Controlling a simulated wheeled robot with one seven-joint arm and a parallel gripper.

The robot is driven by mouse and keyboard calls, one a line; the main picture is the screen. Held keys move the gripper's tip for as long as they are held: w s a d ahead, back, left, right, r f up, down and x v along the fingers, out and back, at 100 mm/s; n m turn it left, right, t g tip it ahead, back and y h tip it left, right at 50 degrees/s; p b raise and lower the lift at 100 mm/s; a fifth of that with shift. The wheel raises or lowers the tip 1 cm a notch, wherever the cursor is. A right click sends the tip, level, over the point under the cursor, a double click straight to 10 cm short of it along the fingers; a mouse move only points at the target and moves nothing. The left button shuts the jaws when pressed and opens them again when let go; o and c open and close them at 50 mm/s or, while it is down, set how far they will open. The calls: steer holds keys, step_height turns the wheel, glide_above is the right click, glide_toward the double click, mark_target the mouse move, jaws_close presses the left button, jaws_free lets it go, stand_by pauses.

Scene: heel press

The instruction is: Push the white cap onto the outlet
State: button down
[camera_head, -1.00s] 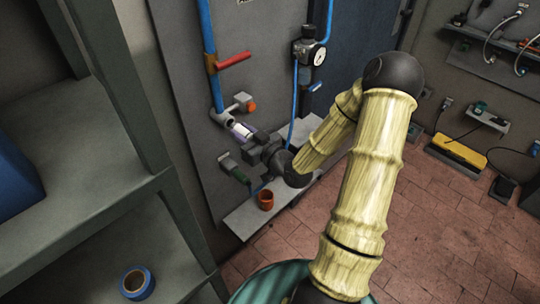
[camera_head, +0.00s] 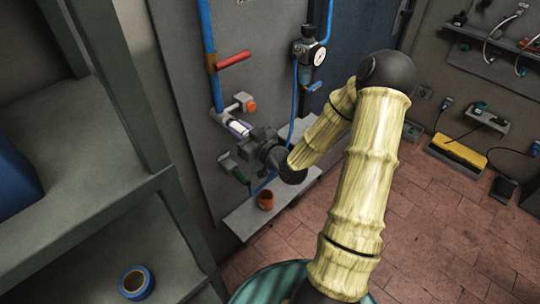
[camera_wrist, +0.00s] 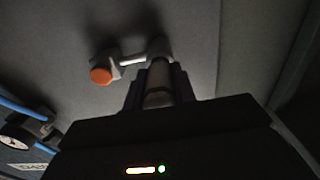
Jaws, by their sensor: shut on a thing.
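My gripper (camera_head: 246,133) is at the wall panel, just below the pipe fitting, and its jaws are shut on the white cap (camera_head: 236,127). In the wrist view, the cap (camera_wrist: 158,97) is a shaded, pale cylinder between the two dark fingers (camera_wrist: 159,85). The outlet is at the white fitting (camera_head: 222,117) at the foot of the blue pipe. The fitting also shows in the wrist view (camera_wrist: 156,50), directly beyond the held cap. The cap is in line with the fitting and very close to it. Shadow and the fingers hide whether they touch.
An orange knob (camera_head: 249,106) sticks out beside the fitting, and a red lever (camera_head: 233,60) is above. A pressure gauge (camera_head: 317,54) with a blue hose is to the right. Below, a ledge (camera_head: 250,220) carries an orange cup (camera_head: 265,199). A green-handled tool (camera_head: 238,174) hangs nearby.

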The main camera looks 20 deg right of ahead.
steer(key=shift+w+a, duration=0.15)
steer(key=shift+w, duration=0.2)
steer(key=c, duration=1.1)
jaws_free()
steer(key=shift+w, duration=0.1)
steer(key=shift+o, duration=0.2)
steer(key=shift+s+d+f, duration=0.1)
steer(key=shift+s+d, duration=0.15)
steer(key=shift+s, duration=0.35)
steer(key=p+v, duration=1.2)
steer(key=v, duration=0.4)
steer(key=shift+p, duration=0.3)
